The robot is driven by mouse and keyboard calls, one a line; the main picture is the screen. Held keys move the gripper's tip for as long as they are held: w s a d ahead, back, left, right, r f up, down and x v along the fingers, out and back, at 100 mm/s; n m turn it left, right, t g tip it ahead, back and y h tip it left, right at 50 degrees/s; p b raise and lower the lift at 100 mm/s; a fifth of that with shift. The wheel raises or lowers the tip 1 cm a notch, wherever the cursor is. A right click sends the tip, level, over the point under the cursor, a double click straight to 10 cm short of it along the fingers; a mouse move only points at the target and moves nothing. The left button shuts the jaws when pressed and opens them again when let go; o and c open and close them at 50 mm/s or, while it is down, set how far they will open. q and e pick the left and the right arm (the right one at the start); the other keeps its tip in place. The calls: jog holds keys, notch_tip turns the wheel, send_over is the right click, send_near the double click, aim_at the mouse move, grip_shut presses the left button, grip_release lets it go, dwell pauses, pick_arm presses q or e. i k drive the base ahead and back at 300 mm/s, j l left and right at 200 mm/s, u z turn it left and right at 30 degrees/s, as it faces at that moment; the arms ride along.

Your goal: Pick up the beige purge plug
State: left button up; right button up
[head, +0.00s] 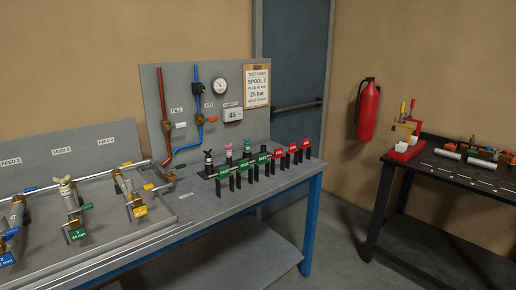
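A beige, wing-topped piece (64,182) stands on the upper end of the middle pipe fitting on the grey bench at left; it looks like the beige purge plug. A rack (262,170) with green and red tags stands at the bench's right end. It holds a pale-topped black plug (208,156), a pink-topped plug (228,151) and a teal-topped plug (247,148). The pale one's exact colour is hard to tell at this size. Neither of my grippers is in view.
The grey bench (225,203) has blue legs and a back panel (180,95) with pipes and a gauge. A black table (470,175) at right carries a red-based stand and white cylinders. A fire extinguisher (368,110) hangs on the wall. Floor shows between the tables.

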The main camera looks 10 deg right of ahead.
aim_at(66, 192)
jog(key=u, duration=0.35)
jog(key=i+l+u, duration=0.15)
jog(key=u, duration=0.2)
jog(key=i+l+u, duration=0.15)
jog(key=u, duration=0.2)
jog(key=i+l+u, duration=0.1)
jog(key=u, duration=0.2)
jog(key=i+l+u, duration=0.1)
jog(key=l, duration=0.25)
jog(key=i+l+u, duration=0.1)
jog(key=l, duration=0.2)
jog(key=i+l+u, duration=0.15)
jog(key=l, duration=0.6)
jog(key=i+l, duration=0.15)
jog(key=l, duration=0.25)
